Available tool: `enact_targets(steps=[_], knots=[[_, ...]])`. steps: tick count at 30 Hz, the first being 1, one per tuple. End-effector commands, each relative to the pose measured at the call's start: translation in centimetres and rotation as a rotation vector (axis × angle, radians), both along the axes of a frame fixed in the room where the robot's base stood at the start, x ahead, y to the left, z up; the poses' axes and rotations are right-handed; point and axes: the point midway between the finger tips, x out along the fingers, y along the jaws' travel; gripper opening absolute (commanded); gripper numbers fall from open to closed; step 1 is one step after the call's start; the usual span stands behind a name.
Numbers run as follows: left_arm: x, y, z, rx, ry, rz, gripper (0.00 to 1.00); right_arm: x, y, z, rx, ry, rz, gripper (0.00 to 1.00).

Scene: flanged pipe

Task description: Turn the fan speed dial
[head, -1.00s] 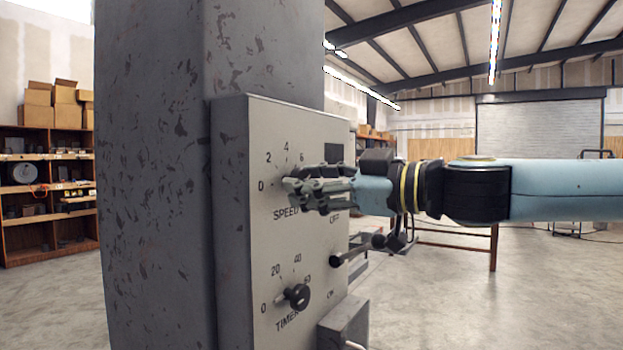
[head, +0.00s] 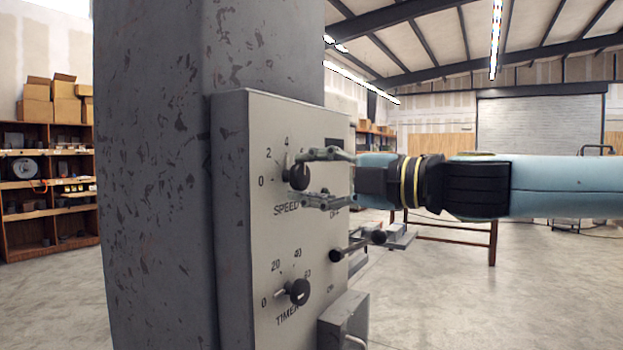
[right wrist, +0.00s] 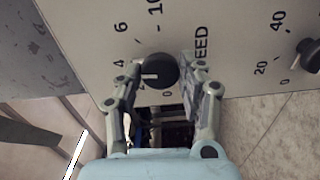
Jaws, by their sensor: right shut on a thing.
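The black speed dial (head: 297,176) is the upper knob on the grey control panel (head: 270,240), with "SPEED" printed below it. My right gripper (head: 318,179) comes in from the right, one finger above the dial and one below. In the right wrist view, the dial (right wrist: 157,70) sits between the fingertips of my right gripper (right wrist: 162,68), which are shut on it. Its white pointer mark points toward about the 4. My left gripper is not in view.
A grey box (head: 343,325) juts from the panel's lower right. The panel is on a scuffed grey column (head: 150,180). A shelf with boxes (head: 48,190) stands far left.

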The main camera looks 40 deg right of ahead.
Motion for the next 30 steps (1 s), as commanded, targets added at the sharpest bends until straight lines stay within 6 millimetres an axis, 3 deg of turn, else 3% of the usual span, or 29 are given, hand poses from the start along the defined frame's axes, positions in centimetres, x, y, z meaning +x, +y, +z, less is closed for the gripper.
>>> enact_targets(steps=[30], knots=[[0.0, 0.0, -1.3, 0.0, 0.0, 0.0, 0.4, -0.1, 0.1, -0.4, -0.89, -0.363, 0.004, 0.07]])
